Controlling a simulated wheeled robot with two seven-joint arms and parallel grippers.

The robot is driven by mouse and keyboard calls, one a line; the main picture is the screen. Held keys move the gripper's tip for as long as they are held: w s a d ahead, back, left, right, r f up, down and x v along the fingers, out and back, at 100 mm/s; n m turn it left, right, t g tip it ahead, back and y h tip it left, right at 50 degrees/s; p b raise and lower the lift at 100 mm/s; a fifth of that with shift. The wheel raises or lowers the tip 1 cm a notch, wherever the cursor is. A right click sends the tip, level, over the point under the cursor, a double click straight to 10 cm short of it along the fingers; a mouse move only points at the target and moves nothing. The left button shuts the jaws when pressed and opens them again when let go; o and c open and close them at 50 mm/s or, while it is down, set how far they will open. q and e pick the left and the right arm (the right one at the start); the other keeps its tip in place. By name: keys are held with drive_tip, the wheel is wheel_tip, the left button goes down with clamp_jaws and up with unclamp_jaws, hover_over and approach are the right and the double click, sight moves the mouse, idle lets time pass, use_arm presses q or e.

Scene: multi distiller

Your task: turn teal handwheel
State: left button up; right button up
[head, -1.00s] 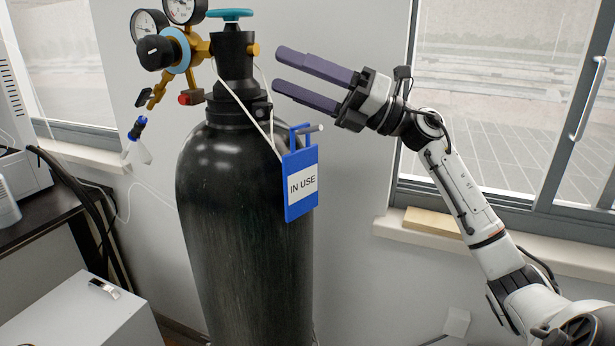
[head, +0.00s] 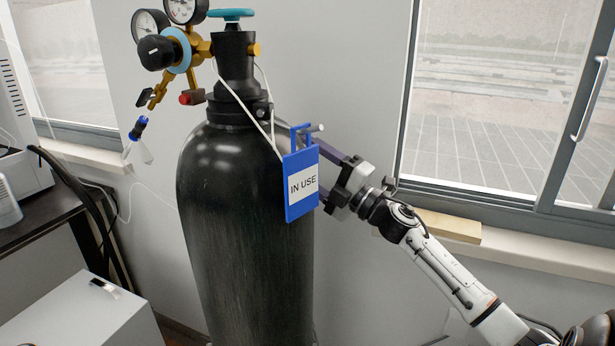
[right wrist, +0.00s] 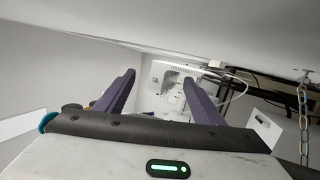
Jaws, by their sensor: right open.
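The teal handwheel (head: 231,14) sits on top of the black gas cylinder's valve (head: 236,60), at the top of the head view. A small teal edge at the far left of the right wrist view is probably the same handwheel (right wrist: 47,122). My right gripper (head: 325,178) is open, well below and right of the handwheel and apart from it. Its fingers reach behind the blue "IN USE" tag (head: 300,186), so their tips are hidden in the head view. In the right wrist view the two purple fingers (right wrist: 158,80) stand apart with nothing held between them. My left gripper is out of view.
The cylinder (head: 245,230) stands near the wall. A regulator with gauges (head: 180,48) projects left of the valve. The tag hangs on a white cord at the cylinder's right. A window sill with a wooden block (head: 448,226) is at the right. The wall area right of the valve is clear.

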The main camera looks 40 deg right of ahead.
drive_tip(key=f+m+h, duration=0.1)
drive_tip(key=f, duration=0.1)
drive_tip(key=d+f+m+h, duration=0.1)
drive_tip(key=f, duration=0.1)
drive_tip(key=shift+d+f+m+g, duration=0.1)
drive_tip(key=shift+f+m+g, duration=0.2)
drive_tip(key=shift+f+m, duration=0.1)
